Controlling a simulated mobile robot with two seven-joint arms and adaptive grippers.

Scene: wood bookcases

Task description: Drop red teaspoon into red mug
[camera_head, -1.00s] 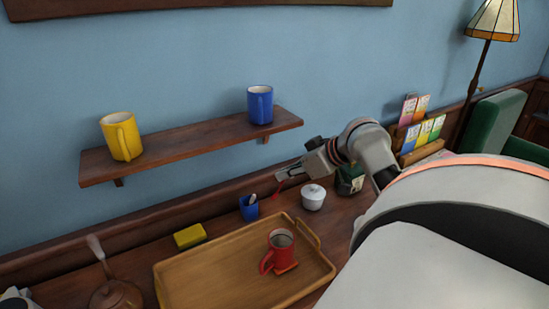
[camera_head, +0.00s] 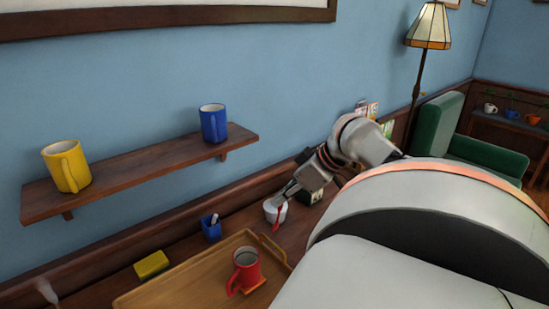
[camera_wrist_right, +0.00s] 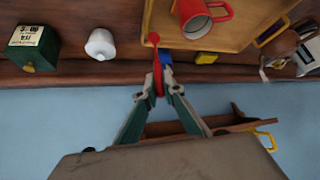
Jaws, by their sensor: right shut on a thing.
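My right gripper (camera_head: 286,192) is shut on the red teaspoon (camera_head: 277,220), which hangs down in front of the white lidded pot in the head view. In the right wrist view the teaspoon (camera_wrist_right: 149,35) points away from the fingertips (camera_wrist_right: 160,88), beside the tray's edge. The spoon is apart from the mug. My left gripper is not in view.
A blue cup (camera_head: 211,229) with a utensil, a white lidded pot (camera_head: 270,208) and a yellow block (camera_head: 151,264) stand behind the tray. A wall shelf (camera_head: 140,172) holds a yellow mug (camera_head: 67,167) and a blue mug (camera_head: 213,124). A green box (camera_wrist_right: 34,46) is beyond the pot.

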